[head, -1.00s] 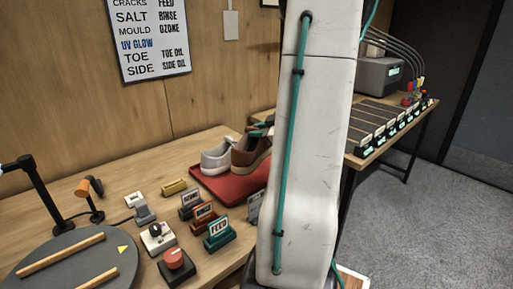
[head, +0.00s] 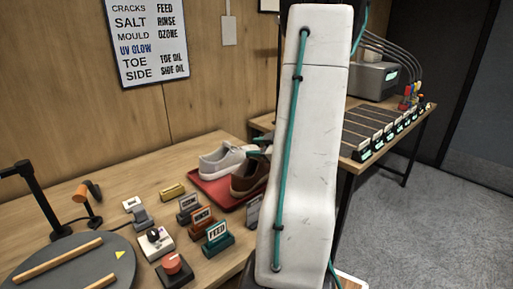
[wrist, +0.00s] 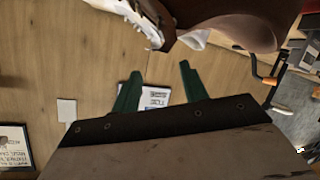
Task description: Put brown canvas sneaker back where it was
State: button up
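The brown canvas sneaker (head: 246,181) rests on the red tray (head: 208,194), partly hidden by my arm. A light grey sneaker (head: 221,160) stands beside it, to the left and farther back on the same tray. My gripper (head: 260,146) is just above the brown sneaker, mostly hidden behind my arm in the head view. In the wrist view, my gripper's teal fingers (wrist: 160,76) are spread with nothing between them. The brown sneaker (wrist: 222,14) is beyond the fingertips there, apart from them, with its white laces showing.
Labelled blocks, including the teal FEED block (head: 217,237), stand in front of the tray. A red-knobbed box (head: 173,268) and a round grey turntable (head: 75,262) are at the front left. A second table (head: 385,135) with several labelled lanes is at the right.

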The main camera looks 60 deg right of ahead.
jog(key=shift+r, duration=0.1)
jog(key=shift+s+r, duration=0.15)
jog(key=shift+s, duration=0.1)
jog(key=d+v, duration=0.1)
jog(key=v, duration=1)
jog(key=w+a+r+m+g+h, duration=0.2)
jog(key=w+a+r+h, duration=0.15)
jog(key=w, duration=0.35)
jog(key=w+a+r+m+g+h, duration=0.1)
jog(key=w+a+r+g+h, duration=0.3)
jog(key=w, duration=0.3)
jog(key=s+a+m+g+y, duration=0.2)
jog(key=s+a, duration=0.1)
jog(key=a, duration=0.8)
jog(key=s+a+m+g+y, duration=0.1)
jog(key=s+a+y, duration=0.15)
jog(key=a, duration=0.95)
jog(key=s+a+f+n+g+y, duration=0.1)
jog(key=s+a+g+y, duration=0.2)
jog(key=s+a, duration=0.7)
jog(key=a+y, duration=0.1)
jog(key=a, duration=0.2)
jog(key=shift+n+g, duration=0.3)
jog(key=shift+g, duration=0.1)
jog(key=shift+w, duration=0.1)
